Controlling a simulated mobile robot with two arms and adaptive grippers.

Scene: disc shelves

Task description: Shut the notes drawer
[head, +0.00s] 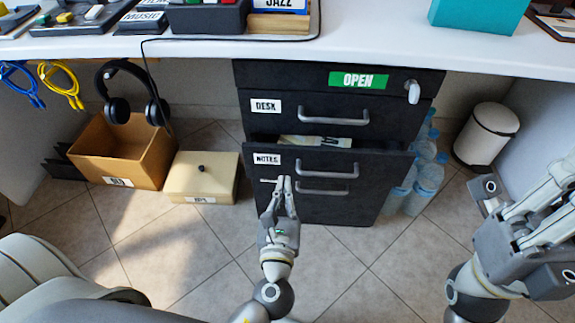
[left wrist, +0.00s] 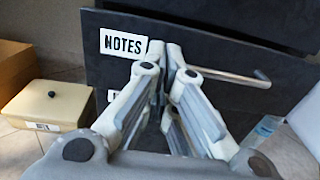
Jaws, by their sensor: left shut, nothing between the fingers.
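The notes drawer (head: 378,164) is in the black cabinet under the desk. It stands partly pulled out, with papers (head: 315,142) showing in its top gap. It has a white NOTES label and a grey bar handle (head: 327,171). In the left wrist view the drawer front (left wrist: 110,72) fills much of the picture. My left gripper (head: 283,180) is shut and empty, its fingertips in front of the drawer front, between label and handle. Whether they touch it I cannot tell. My right gripper (head: 540,215) is at the right edge, away from the cabinet; its fingertips are not clear.
A cardboard box (head: 115,155) and cream box (head: 203,175) stand left on the tiled floor. Water bottles (head: 428,178) and a white bin (head: 487,137) stand right.

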